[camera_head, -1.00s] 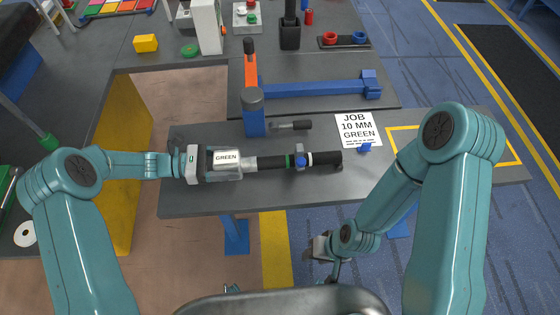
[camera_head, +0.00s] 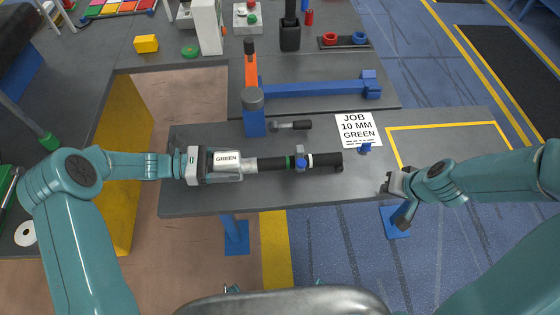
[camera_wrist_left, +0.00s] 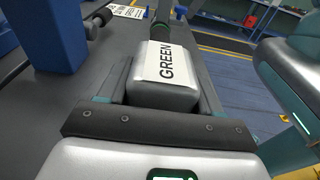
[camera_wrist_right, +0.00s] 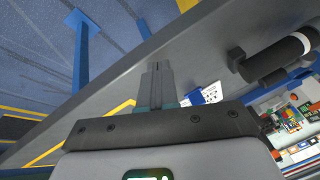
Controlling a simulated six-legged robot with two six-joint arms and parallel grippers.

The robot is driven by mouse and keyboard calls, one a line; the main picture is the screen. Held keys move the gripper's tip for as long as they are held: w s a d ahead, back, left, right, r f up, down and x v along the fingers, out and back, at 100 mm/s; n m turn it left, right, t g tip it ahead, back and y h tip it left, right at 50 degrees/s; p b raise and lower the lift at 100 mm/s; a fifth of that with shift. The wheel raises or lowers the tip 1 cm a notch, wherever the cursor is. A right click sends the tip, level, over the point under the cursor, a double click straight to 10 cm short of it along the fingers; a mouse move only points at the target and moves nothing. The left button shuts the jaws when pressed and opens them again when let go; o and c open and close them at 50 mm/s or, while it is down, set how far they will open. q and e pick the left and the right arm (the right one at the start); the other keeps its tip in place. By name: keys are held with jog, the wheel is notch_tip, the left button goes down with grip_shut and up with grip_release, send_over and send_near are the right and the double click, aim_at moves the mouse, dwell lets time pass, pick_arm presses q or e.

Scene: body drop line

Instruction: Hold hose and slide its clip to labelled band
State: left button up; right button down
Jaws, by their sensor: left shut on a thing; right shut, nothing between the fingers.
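The black hose (camera_head: 270,163) lies left to right above the grey bench in the head view, with a green band (camera_head: 290,162) and a white band (camera_head: 310,160). My right gripper (camera_head: 394,187) is shut and empty by the bench's front right edge, apart from the hose. Its closed fingers show in the right wrist view (camera_wrist_right: 157,85).
A card (camera_head: 358,130) reading JOB 10 MM GREEN lies behind the hose's right end, with a small blue piece (camera_head: 365,148) at its front. A blue post (camera_head: 254,115) with an orange lever stands behind the hose. The yellow-outlined bench area at right is clear.

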pick_arm(q)
jog(key=shift+w+f, duration=0.1)
jog(key=shift+f, duration=0.15)
pick_arm(e)
jog(key=w+a+r+n+g, duration=0.1)
jog(key=w+a+r+n, duration=0.1)
jog(key=a, duration=0.1)
jog(key=w+a+r+n+y, duration=0.1)
jog(key=w+a+n, duration=0.1)
jog(key=w+a, duration=0.1)
jog(key=w+a+r+n+g+y, duration=0.1)
jog(key=w+a+r+n, duration=0.1)
jog(key=a, duration=0.3)
jog(key=shift+w+a+r+g, duration=0.2)
jog(key=shift+w+r+g, duration=0.15)
jog(key=shift+w, duration=0.35)
jog(key=w+a+r+n+g+h, duration=0.2)
jog(key=w+a+r+n+h, duration=0.15)
jog(key=a+r, duration=0.4)
pick_arm(q)
jog(key=shift+w, duration=0.1)
pick_arm(e)
jog(key=shift+n, duration=0.35)
jog(key=shift+s+d+f, duration=0.1)
jog(key=shift+s+f, duration=0.1)
jog(key=shift+f, duration=1.85)
jog(key=shift+s+d+f, duration=0.1)
jog(key=shift+s+f, duration=0.1)
jog(key=shift+f, duration=1.8)
jog(key=shift+a, duration=0.1)
